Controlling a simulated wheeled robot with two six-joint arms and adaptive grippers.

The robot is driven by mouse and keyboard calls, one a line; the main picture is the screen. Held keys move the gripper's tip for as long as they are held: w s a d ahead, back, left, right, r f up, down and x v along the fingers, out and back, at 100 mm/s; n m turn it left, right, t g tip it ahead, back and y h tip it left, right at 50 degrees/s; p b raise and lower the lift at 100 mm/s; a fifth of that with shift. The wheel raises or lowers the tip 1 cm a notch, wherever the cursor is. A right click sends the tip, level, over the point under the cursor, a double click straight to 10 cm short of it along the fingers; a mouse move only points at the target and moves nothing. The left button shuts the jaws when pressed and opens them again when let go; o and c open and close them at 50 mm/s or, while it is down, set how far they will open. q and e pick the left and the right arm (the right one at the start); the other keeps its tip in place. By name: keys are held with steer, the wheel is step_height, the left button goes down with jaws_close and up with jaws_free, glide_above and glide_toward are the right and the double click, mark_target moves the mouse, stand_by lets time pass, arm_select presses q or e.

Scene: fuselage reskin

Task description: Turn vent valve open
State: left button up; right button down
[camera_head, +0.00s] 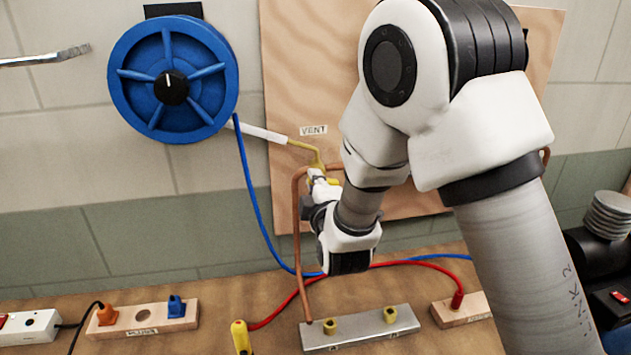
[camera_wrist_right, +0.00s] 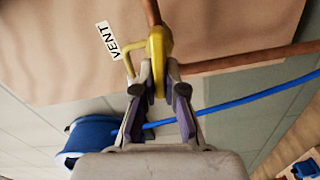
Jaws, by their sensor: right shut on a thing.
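The yellow vent valve (camera_head: 319,160) sits on copper pipework on the plywood board, below the VENT label (camera_head: 313,130). A thin yellow arm runs from it up and left to a white rod (camera_head: 262,132). My right gripper (camera_head: 318,178) reaches up to the valve from below. In the right wrist view, the valve (camera_wrist_right: 159,45) lies between the fingertips of my right gripper (camera_wrist_right: 154,84), which is shut on its lower yellow part. The fingers hide part of it. The VENT label (camera_wrist_right: 107,40) is beside it. My left gripper is not in view.
A blue reel (camera_head: 125,88) hangs left of the board. A blue hose (camera_head: 250,190) and a red hose (camera_head: 430,264) run near my right arm. A metal block (camera_head: 360,330) and a wooden socket block (camera_head: 142,319) sit on the bench below. Copper pipes (camera_head: 297,225) flank the gripper.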

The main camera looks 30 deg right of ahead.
steer(key=shift+f+n, duration=0.2)
steer(key=shift+n, duration=0.9)
steer(key=c, duration=1.2)
jaws_free()
steer(key=shift+c, duration=0.2)
steer(key=shift+d, duration=0.1)
steer(key=shift+s, duration=0.1)
steer(key=v, duration=0.7)
